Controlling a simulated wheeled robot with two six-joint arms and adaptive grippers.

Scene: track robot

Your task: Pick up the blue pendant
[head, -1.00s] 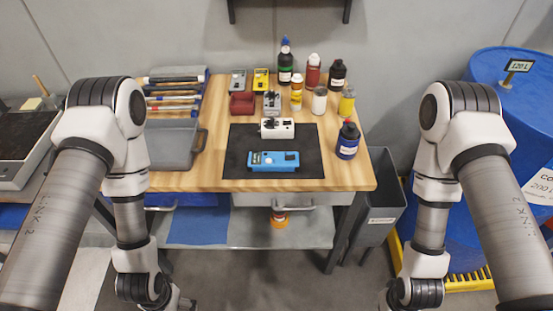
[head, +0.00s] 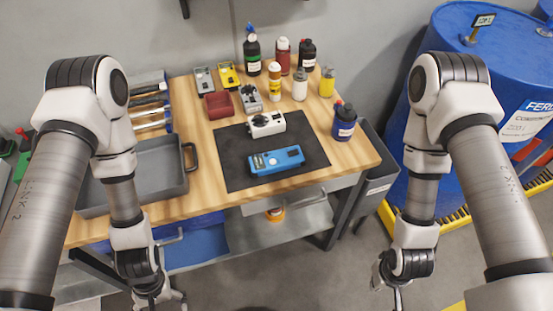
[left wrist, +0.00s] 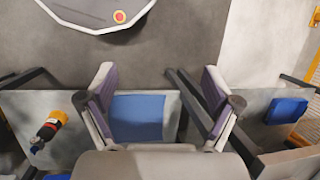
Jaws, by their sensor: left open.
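The blue pendant (head: 275,161), a flat blue box with dark markings on top, lies on the black mat (head: 237,180) near the table's front edge. My left gripper (head: 160,302) hangs low at the bottom of the head view, in front of the table and left of the pendant, well apart from it. In the left wrist view the left gripper (left wrist: 158,85) is open and empty, and the pendant is not visible there. My right gripper (head: 396,292) hangs low in front of the table's right side, only partly seen, its fingers unclear.
A white pendant (head: 266,124) lies behind the blue one. A grey tray (head: 150,165) is at left. A blue bottle (head: 344,122) stands at right, with several bottles behind. A grey bin (head: 375,170) and blue barrel (head: 480,70) stand right of the wooden table (head: 225,205).

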